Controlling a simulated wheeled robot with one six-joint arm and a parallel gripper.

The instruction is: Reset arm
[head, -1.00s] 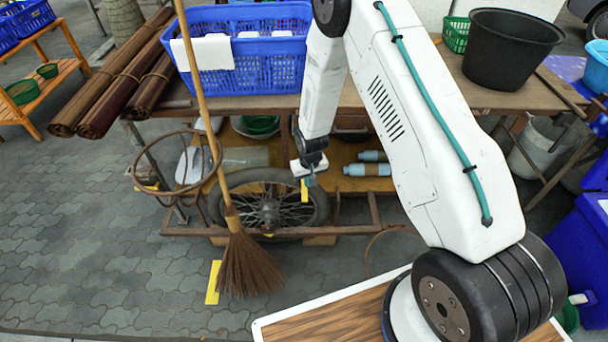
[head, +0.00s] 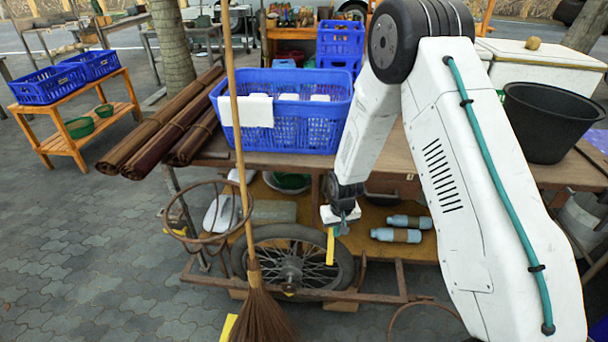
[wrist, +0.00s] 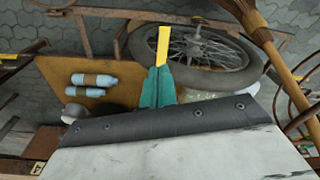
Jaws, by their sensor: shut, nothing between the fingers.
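In the wrist view my gripper (wrist: 160,62) shows green fingers side by side with a yellow tip, shut with nothing held. The wheel (wrist: 195,50) lies beyond the fingertips there. The gripper appears apart from the cart, though the exact gap cannot be told.
A blue basket (head: 310,128) stands on the cart top near my arm. A broom (head: 258,308) leans at the front left. Blue bottles (head: 396,235) lie on the lower shelf. A black tub (head: 552,120) is at the right. Paving at the left is open.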

